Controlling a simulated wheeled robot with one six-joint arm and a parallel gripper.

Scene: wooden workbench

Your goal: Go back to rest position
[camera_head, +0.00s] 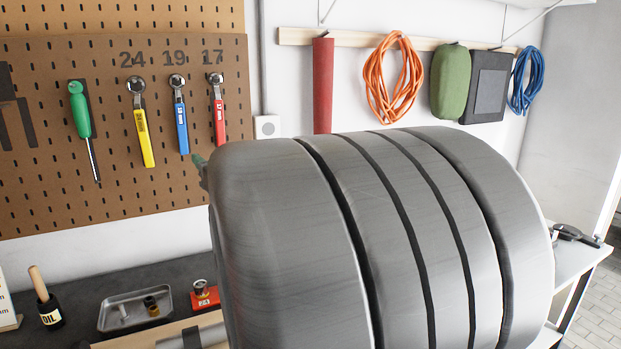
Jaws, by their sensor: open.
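My gripper does not show in the head camera view. A large grey rounded body with dark bands, which looks like a link of my own arm close to the camera, fills the middle and right of the picture. It hides much of the bench and the lower wall behind it. A small green piece (199,161) shows at its left edge; I cannot tell what it belongs to.
A pegboard (60,190) holds a green screwdriver (79,110) and yellow (144,138), blue (182,128) and red (219,122) wrenches. Orange (372,82) and blue (516,92) cords hang behind.

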